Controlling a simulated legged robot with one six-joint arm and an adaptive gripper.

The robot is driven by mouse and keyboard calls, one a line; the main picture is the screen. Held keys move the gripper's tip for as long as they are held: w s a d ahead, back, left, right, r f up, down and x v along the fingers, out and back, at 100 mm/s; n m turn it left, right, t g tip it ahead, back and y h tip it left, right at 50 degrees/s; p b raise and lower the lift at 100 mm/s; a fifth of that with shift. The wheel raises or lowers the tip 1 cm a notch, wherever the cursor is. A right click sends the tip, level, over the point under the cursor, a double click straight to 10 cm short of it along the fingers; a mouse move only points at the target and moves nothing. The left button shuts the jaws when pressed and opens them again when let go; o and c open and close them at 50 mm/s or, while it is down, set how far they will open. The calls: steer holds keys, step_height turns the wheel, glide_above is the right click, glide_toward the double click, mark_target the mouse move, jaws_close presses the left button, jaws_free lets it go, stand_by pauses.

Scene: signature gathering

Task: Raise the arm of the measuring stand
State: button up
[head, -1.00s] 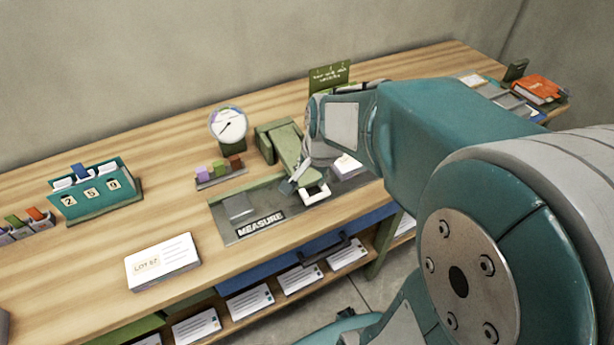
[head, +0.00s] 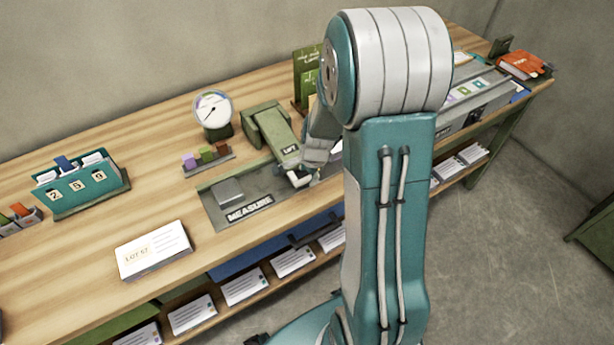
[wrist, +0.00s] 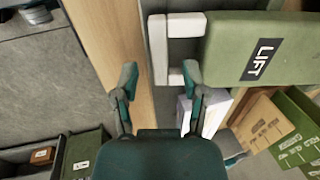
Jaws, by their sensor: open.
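The measuring stand has a grey-green base plate (head: 215,213) marked MEASURE on the table. Its green arm (head: 270,128) slopes down from a rear hinge block toward the front and bears a LIFT label. In the wrist view, the arm (wrist: 225,40) ends in a white U-shaped handle (wrist: 158,45). My gripper (head: 302,182) is at the front end of the arm, partly hidden by my own links. In the wrist view my gripper (wrist: 161,80) is open, with the handle's outer bar between its fingers in the picture. The right finger overlaps the nearer prong; contact cannot be told.
A round dial gauge (head: 213,111) and a small rack of coloured blocks (head: 207,158) stand left of the stand. A teal card holder (head: 85,185) and a LOT 57 card stack (head: 153,250) are farther left. Green signs (head: 305,75) stand behind my arm. Bare table lies between.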

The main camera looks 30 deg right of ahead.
steer(key=shift+x, duration=1.2)
jaws_close()
steer(key=shift+r, duration=0.25)
